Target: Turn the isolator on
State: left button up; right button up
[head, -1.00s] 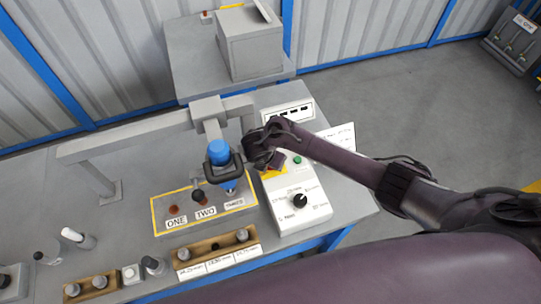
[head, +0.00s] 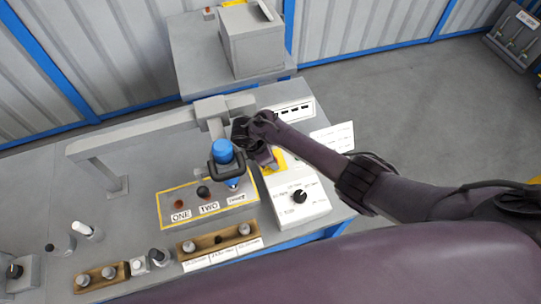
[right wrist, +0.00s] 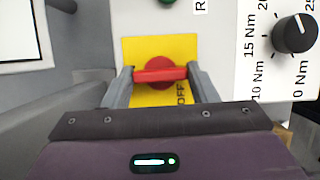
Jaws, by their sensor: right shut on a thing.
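The isolator is a red rotary handle (right wrist: 160,73) on a yellow plate (right wrist: 190,46), shown in the right wrist view. The red bar lies across the picture, and the word OFF is printed on the plate below it. My right gripper (right wrist: 161,76) is shut on the red handle, with one grey finger at each end of the bar. In the head view my right gripper (head: 262,155) hides the handle, and a little of the yellow plate (head: 279,160) shows beside it. My left gripper is not in view.
The white control box (head: 297,197) has a black torque dial (head: 299,196), also in the right wrist view (right wrist: 295,33). A blue-topped tool (head: 222,151) hangs left of my gripper over a tray (head: 182,213) with labelled spots. Grey frame bars (head: 130,136) stand behind.

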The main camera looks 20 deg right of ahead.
jog(key=shift+m, duration=0.3)
jog(key=o, duration=1)
jog(key=v, duration=0.7)
jog(key=shift+w+a, duration=0.1)
jog(key=shift+a+r, duration=0.1)
jog(key=shift+r, duration=0.3)
